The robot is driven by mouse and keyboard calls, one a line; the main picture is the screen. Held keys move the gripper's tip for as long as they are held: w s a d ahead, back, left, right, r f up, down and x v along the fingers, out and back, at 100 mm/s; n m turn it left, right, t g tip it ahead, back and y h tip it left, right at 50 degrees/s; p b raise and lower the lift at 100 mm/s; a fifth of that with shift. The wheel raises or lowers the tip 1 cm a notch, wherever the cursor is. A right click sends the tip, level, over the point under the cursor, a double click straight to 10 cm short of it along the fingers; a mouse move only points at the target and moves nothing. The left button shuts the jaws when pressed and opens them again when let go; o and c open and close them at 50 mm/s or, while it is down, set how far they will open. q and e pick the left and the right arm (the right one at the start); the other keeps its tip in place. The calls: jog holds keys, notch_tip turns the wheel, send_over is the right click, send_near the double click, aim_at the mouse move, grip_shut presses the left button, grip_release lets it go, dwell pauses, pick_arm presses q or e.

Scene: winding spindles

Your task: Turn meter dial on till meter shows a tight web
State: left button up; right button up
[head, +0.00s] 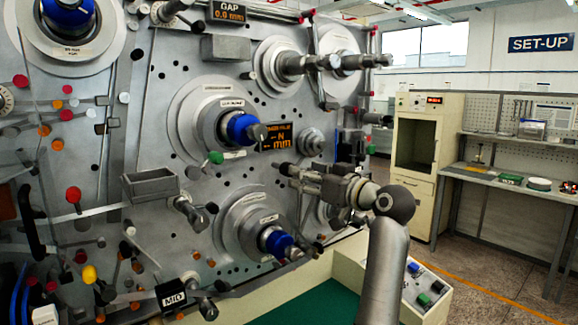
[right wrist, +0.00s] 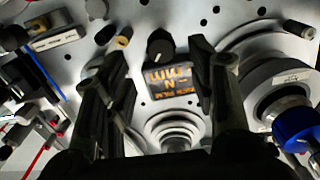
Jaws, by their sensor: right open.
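The meter (head: 278,136) is a small dark display with orange characters on the grey machine panel. In the head view it reads "-N" above "-- mm", with no clear number. In the right wrist view the meter (right wrist: 175,80) appears upside down, and a round black dial (right wrist: 160,46) with a pale pointer mark sits beside it. My right gripper (head: 282,176) is open in front of the panel, just below the meter. In the right wrist view its fingers (right wrist: 163,55) stand either side of the dial, apparently not touching it. The dial is not distinguishable in the head view. My left gripper is not in view.
A spindle with a blue hub (head: 240,128) projects left of the meter; another blue-hubbed spindle (head: 277,242) projects below. A control box (head: 437,292) with buttons stands at lower right.

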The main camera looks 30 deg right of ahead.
jog(key=shift+w+a+f+p, duration=0.15)
jog(key=shift+w+p, duration=0.35)
jog(key=shift+w, duration=1.3)
jog(key=shift+w+a+p, duration=0.2)
jog(key=shift+w+p, duration=0.25)
jog(key=shift+w, duration=1.3)
jog(key=c, duration=1)
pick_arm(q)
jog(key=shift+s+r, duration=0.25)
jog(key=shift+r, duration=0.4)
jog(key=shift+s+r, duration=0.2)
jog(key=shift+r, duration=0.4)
pick_arm(e)
jog(key=m+p, duration=0.1)
jog(key=m, duration=0.2)
jog(key=shift+m, duration=0.3)
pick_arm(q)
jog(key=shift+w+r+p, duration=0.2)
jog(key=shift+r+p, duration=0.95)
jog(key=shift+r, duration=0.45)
pick_arm(e)
jog(key=shift+m, duration=2)
